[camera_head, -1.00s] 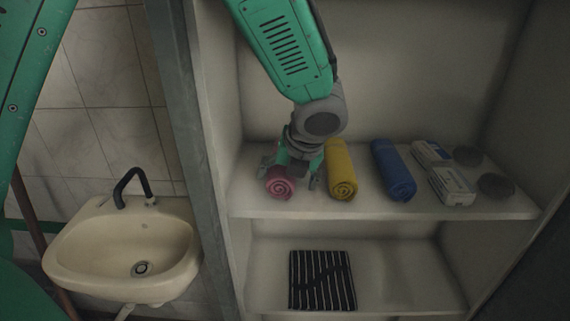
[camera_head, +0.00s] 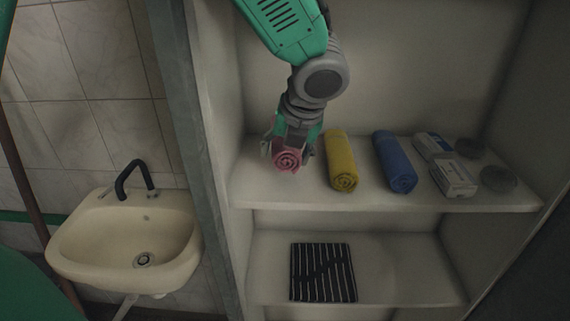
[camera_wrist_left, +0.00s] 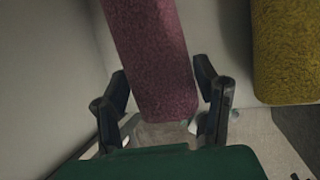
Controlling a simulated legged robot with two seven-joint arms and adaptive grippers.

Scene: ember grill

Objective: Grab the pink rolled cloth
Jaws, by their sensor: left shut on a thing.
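The pink rolled cloth (camera_head: 287,160) is in my left gripper (camera_head: 290,153), near the left end of the upper shelf. The gripper is shut on the cloth, with a finger on each side of it. The cloth appears raised a little above the shelf, with its spiral end facing the front. In the left wrist view the pink cloth (camera_wrist_left: 155,60) runs between the two dark fingers of the left gripper (camera_wrist_left: 165,105). My right gripper is not in view.
A yellow rolled cloth (camera_head: 341,162) lies just right of the gripper, then a blue one (camera_head: 395,162). White boxes (camera_head: 452,176) and dark round items (camera_head: 497,179) are at the right. A striped folded cloth (camera_head: 323,272) lies on the lower shelf. A sink (camera_head: 70,245) stands left.

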